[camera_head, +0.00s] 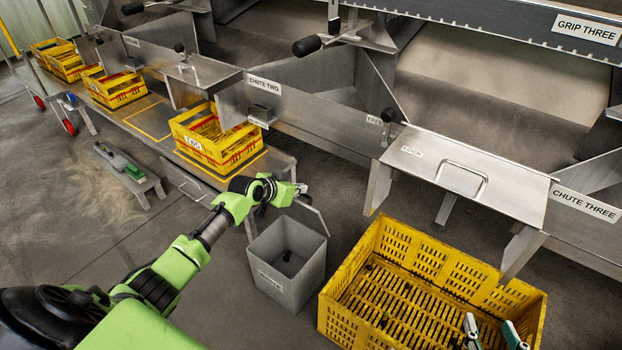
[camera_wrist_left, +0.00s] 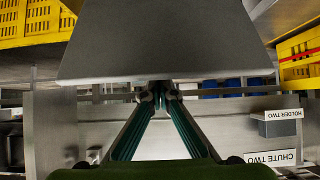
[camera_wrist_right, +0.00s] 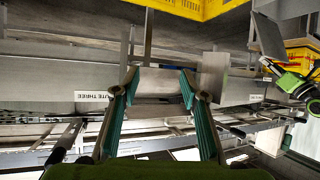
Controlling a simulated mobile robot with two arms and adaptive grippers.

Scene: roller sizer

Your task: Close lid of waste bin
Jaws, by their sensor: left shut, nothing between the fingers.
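The grey waste bin (camera_head: 285,270) stands on the floor with its top open and a label on its front. Its lid (camera_head: 312,217) stands raised at the back edge, partly hidden by my left gripper. My left gripper (camera_head: 303,188) is shut and empty at the top of the lid. In the left wrist view a grey panel (camera_wrist_left: 165,45), apparently the lid, fills the upper middle. The closed fingertips (camera_wrist_left: 159,92) are at its edge; I cannot tell whether they touch. My right gripper (camera_head: 495,330) is open and empty over the yellow crate; its fingers (camera_wrist_right: 159,78) are spread.
The large yellow crate (camera_head: 335,307) stands right of the bin. A smaller yellow crate (camera_head: 182,145) sits on a low metal shelf behind left. Steel chutes and a handled cover (camera_head: 440,160) line the back.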

